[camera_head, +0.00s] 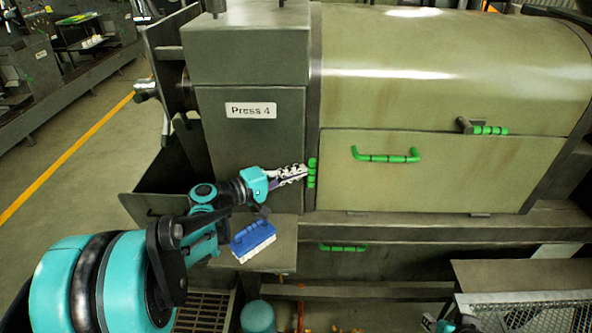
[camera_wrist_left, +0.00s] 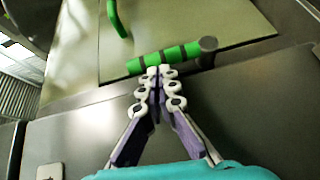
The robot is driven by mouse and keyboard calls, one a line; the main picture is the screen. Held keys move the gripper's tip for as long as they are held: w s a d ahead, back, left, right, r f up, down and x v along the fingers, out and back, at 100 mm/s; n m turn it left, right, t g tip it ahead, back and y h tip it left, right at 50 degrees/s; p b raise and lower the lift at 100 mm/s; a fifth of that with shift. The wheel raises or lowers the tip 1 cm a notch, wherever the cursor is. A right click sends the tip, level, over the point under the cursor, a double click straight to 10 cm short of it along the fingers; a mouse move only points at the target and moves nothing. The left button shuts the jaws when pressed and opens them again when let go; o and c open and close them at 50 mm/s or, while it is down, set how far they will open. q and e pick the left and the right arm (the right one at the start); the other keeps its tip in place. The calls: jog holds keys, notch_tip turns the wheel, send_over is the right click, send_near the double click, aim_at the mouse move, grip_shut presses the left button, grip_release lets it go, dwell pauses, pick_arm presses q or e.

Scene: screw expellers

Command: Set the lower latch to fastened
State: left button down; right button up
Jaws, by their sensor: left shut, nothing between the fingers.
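A green-gripped latch (camera_head: 312,172) stands upright at the left edge of the lower door (camera_head: 440,178) of the press. It is the lower of the two latches in the head view. In the left wrist view the latch (camera_wrist_left: 163,59) is a green bar with dark bands and a dark round pivot at its right end. My left gripper (camera_head: 304,170) is shut and empty, its tips right at the latch's side. In the wrist view its fingertips (camera_wrist_left: 159,71) meet at the bar; whether they touch it I cannot tell. A small part of my right gripper (camera_head: 430,322) shows at the bottom edge.
A second green latch (camera_head: 488,130) lies level on the upper cover. A green door handle (camera_head: 385,156) and a lower green handle (camera_head: 343,248) stick out. A blue brush (camera_head: 253,240) lies on the ledge below my left gripper. A mesh-topped stand (camera_head: 530,310) is at lower right.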

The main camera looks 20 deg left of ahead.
pick_arm(q)
jog(key=shift+w+d+f+m+g+y+p, duration=0.5)
jog(key=shift+d+m+g+y+p, duration=0.5)
jog(key=shift+d+y+p, duration=0.7)
jog(key=shift+w+d+f+m+g+y+p, duration=0.45)
jog(key=shift+d+m+g+y+p, duration=0.5)
jog(key=shift+d+y+p, duration=0.75)
jog(key=shift+w+d+f+m+g+y+p, duration=0.35)
jog(key=shift+w+d+m+g+y+p, duration=0.3)
jog(key=shift+d+g+y+p, duration=0.95)
jog(key=shift+a+f+t+p, duration=0.1)
jog(key=shift+t+p, duration=0.2)
jog(key=shift+t, duration=0.15)
